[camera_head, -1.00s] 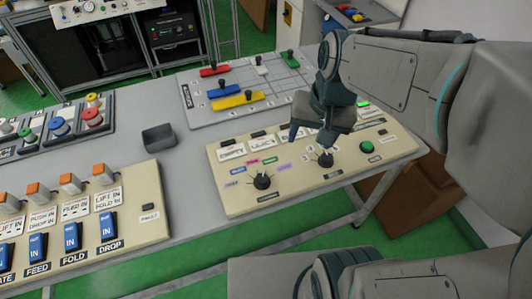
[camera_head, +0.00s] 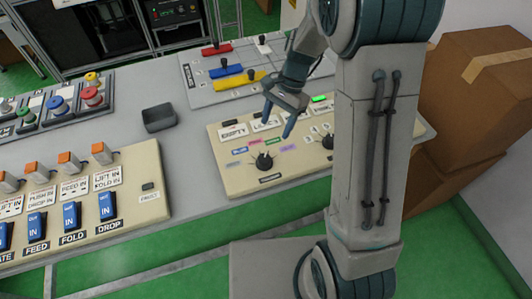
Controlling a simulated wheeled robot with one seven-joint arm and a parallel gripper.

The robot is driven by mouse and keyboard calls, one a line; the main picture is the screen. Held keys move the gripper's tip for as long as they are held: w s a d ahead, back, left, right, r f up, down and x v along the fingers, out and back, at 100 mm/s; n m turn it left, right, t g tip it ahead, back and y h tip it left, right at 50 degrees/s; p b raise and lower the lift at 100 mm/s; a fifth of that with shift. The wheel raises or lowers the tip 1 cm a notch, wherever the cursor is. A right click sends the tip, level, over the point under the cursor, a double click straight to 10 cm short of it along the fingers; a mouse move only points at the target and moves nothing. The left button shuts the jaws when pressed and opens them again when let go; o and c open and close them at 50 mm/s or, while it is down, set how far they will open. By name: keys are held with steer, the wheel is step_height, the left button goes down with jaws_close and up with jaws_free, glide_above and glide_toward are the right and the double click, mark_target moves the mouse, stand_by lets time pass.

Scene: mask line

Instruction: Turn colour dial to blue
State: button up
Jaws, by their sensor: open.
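The colour dial (camera_head: 264,162) is a black knob on the cream control panel (camera_head: 222,185). Coloured labels ring it: a blue label (camera_head: 239,150), a pink label (camera_head: 255,141), a green label (camera_head: 272,141), a lilac label (camera_head: 288,148) and another bluish label at its left. The knob's exact pointing is too small to tell. My gripper (camera_head: 276,124) is open and empty, its fingers pointing down above the panel, just behind and above the dial. It appears apart from the dial. A second black knob (camera_head: 328,142) is partly hidden by my arm.
A lit green indicator (camera_head: 319,98) is at the panel's back right. A grey tray (camera_head: 159,118) and a panel of blue switches (camera_head: 110,240) lie left. A slider board (camera_head: 200,92) stands behind. Cardboard boxes (camera_head: 470,90) stand at the right.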

mark_target(264, 158)
steer(key=x, duration=1.1)
steer(key=shift+f+p, duration=0.35)
steer(key=shift+p, duration=0.05)
steer(key=shift+c, duration=0.3)
steer(key=c, duration=0.9)
